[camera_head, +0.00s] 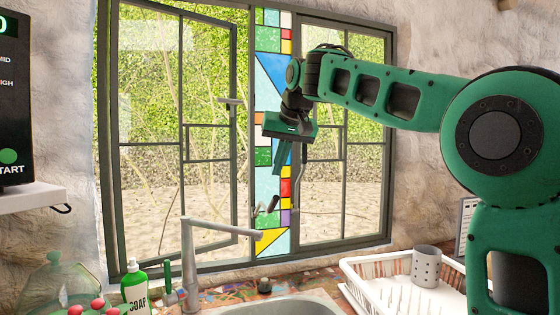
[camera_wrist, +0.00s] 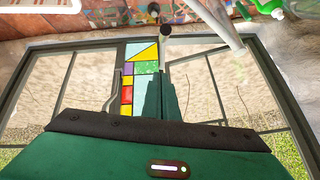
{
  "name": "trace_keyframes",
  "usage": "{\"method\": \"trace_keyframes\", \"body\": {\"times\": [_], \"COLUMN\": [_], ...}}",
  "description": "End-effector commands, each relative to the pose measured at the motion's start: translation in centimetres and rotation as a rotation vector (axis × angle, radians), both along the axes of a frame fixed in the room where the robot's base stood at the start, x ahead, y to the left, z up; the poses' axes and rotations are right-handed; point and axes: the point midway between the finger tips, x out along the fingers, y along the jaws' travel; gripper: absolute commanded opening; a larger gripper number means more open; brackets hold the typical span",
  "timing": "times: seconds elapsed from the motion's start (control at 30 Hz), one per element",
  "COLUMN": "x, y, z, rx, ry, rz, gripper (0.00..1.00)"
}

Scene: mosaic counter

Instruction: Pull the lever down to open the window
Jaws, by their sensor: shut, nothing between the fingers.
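The window (camera_head: 112,215) has two dark-framed sashes, with a stained-glass strip (camera_head: 270,73) between them. The left sash (camera_head: 235,170) stands ajar, its edge apart from the frame, and carries a pale grey handle (camera_head: 230,101). A dark-tipped lever (camera_head: 273,204) shows low in front of the strip; a round dark tip also shows in the wrist view (camera_wrist: 165,31). A grey handle (camera_wrist: 117,88) lies beside the strip in the wrist view. My gripper (camera_head: 278,172) is shut and empty, pointing down before the strip; its teal fingers (camera_wrist: 160,82) overlap the lever's stem there. Contact cannot be told.
A grey faucet (camera_head: 188,255) rises over the sink (camera_head: 285,305) below the window. A soap bottle (camera_head: 135,288) stands at the left. A white dish rack (camera_head: 375,290) with a metal cup (camera_head: 426,267) is at the right. The space before the left sash is mostly clear.

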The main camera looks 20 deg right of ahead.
Motion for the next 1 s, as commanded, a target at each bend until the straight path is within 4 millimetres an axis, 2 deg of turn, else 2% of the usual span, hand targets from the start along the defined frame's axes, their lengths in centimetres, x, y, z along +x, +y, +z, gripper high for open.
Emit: {"method": "trace_keyframes", "body": {"times": [0.2, 0.4, 0.6, 1.0], "x": [2.3, 0.6, -0.2, -0.3], "y": [0.3, 0.7, 1.0, 1.0], "z": [-3.5, -5.1, -6.1, -6.2], "rx": [0.000, -0.002, 0.000, 0.000], "ry": [0.003, 0.000, 0.001, 0.000], "rz": [0.001, 0.001, 0.001, 0.001], "gripper": [0.00, 0.00, 0.00, 0.00]}}
